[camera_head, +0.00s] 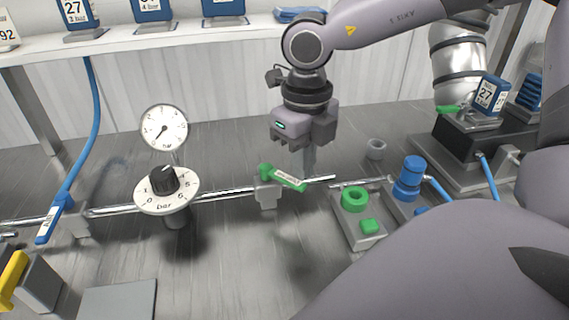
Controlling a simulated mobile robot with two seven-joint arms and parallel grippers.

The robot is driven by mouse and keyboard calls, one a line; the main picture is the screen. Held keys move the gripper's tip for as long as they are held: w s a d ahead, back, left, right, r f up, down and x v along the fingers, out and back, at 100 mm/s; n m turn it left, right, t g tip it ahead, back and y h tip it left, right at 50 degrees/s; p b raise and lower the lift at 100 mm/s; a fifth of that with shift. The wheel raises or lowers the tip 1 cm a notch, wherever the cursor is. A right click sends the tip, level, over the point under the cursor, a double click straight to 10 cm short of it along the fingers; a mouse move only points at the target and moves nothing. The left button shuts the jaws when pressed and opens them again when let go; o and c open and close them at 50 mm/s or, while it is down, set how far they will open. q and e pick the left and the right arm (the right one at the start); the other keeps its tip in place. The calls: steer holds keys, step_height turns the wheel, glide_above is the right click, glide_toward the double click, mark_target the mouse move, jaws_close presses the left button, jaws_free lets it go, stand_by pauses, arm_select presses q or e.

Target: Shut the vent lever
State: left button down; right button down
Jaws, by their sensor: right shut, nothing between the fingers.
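A green lever (287,180) with a white label sits on a grey valve body (267,194) on the pipe. The label is too small to read surely, but this looks like the vent lever. It points right and slightly toward me, at a small angle to the pipe. My right gripper (309,168) points down just behind the lever's free end, shut and empty. I cannot tell whether it touches the lever. My left gripper is not in view.
A pressure gauge (164,129) and a black knob (163,179) on a numbered dial stand left. A blue-handled lever (50,220) is further left. A grey tray (362,231) with green parts and a blue fitting (409,177) are right. A shelf (130,42) runs behind.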

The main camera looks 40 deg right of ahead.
steer(key=shift+a, duration=0.1)
steer(key=shift+s+a+f+b, duration=0.1)
steer(key=shift+s+a+b, duration=0.2)
steer(key=shift+a+b, duration=0.4)
steer(key=shift+s+a, duration=0.1)
steer(key=shift+a, duration=0.15)
steer(key=a+b, duration=0.1)
steer(key=a, duration=0.1)
step_height(320, 180, up, 7)
steer(key=p, duration=0.4)
glide_above(296, 186)
